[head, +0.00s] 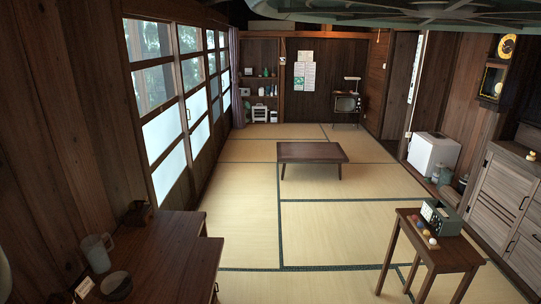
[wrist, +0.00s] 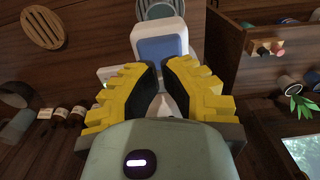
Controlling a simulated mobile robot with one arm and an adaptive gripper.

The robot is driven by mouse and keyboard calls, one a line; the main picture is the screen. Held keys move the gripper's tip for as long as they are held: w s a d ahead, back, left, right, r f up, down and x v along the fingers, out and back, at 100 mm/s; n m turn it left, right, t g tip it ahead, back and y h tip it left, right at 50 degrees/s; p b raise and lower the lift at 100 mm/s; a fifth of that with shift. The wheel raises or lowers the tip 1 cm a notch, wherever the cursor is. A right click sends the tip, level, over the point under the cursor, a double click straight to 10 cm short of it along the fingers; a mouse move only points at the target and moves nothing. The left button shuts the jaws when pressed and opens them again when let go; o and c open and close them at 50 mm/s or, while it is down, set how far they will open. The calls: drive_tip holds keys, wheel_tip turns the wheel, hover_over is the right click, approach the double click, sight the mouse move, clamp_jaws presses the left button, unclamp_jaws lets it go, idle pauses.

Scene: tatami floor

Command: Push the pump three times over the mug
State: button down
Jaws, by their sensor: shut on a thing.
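In the wrist view, my gripper (wrist: 168,85) has yellow ridged fingers with black pads, closed on a narrow white part. A white object with a blue face (wrist: 161,49) shows just beyond the fingertips. It looks like the pump bottle, and the narrow white part seems to belong to it, but the fingers hide the join. In the head view, a pale grey mug with a handle (head: 97,253) stands on the dark wooden desk (head: 165,245) at the lower left. My gripper and the pump do not show in the head view. I cannot clearly tell the mug in the wrist view.
A round dark object (head: 116,285), a small card (head: 84,287) and a dark box (head: 139,213) are on the desk. A side table (head: 408,233) with a radio stands at the right, a low table (head: 312,152) further back. The tatami between is clear.

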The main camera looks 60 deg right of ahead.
drive_tip(key=shift+f, duration=0.2)
drive_tip(key=shift+f+b, duration=1.8)
drive_tip(key=shift+f, duration=0.1)
drive_tip(key=shift+r+p, duration=0.95)
drive_tip(key=shift+r, duration=1.25)
drive_tip(key=shift+f, duration=0.25)
